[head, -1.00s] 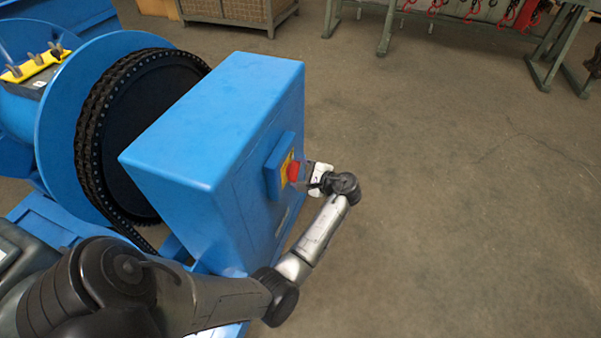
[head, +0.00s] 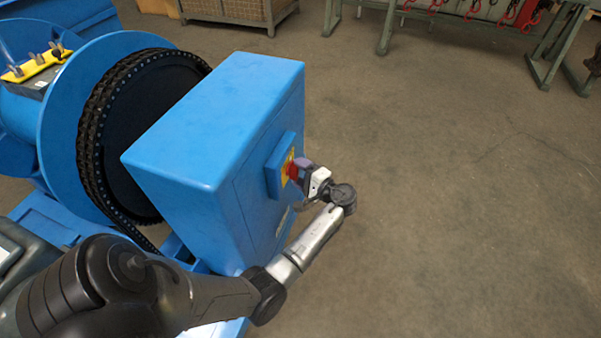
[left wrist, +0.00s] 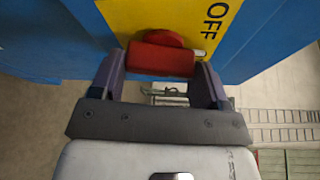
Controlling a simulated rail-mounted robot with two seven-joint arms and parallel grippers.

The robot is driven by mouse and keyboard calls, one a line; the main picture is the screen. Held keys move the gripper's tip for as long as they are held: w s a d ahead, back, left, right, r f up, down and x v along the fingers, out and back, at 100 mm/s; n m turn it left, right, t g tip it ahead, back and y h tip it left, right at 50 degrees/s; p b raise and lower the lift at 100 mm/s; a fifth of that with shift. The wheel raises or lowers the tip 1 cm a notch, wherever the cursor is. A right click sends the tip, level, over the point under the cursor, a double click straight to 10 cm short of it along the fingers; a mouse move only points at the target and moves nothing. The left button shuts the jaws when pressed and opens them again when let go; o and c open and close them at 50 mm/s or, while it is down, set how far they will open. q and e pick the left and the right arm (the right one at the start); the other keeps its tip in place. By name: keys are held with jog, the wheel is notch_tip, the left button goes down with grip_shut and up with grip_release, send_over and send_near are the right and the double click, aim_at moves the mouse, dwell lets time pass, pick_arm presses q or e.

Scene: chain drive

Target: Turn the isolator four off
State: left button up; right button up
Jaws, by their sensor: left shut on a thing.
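The isolator's red handle (head: 292,170) sits on a yellow plate on the side of a blue cabinet (head: 230,120). My left gripper (head: 298,172) is at the handle, its arm reaching in front of the cabinet. In the left wrist view the red handle (left wrist: 162,60) lies between the two fingers of my left gripper (left wrist: 160,75), which is shut on it. The yellow plate (left wrist: 130,18) shows the word OFF (left wrist: 215,20) near the handle. Any other marking on the plate is hidden or out of view. My right gripper is not in view.
A large chain wheel (head: 100,130) stands left of the cabinet, with a yellow bracket (head: 35,65) beyond it. A wooden crate (head: 238,12) and green-legged benches (head: 388,30) are at the back. The floor right of the cabinet is clear.

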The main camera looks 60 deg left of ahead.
pick_arm(q)
jog(key=n+g+y+b, duration=0.1)
jog(key=n+b, duration=0.2)
jog(key=n, duration=0.1)
jog(key=n+g+y+b, duration=0.1)
jog(key=n+b, duration=0.2)
jog(key=n, duration=0.1)
jog(key=n+g+y+b, duration=0.1)
jog(key=n+b, duration=0.3)
jog(key=shift+f, duration=0.25)
jog(key=shift+n, duration=0.3)
jog(key=o, duration=0.9)
jog(key=shift+o, duration=0.2)
jog(key=shift+r, duration=0.1)
jog(key=shift+w, duration=0.1)
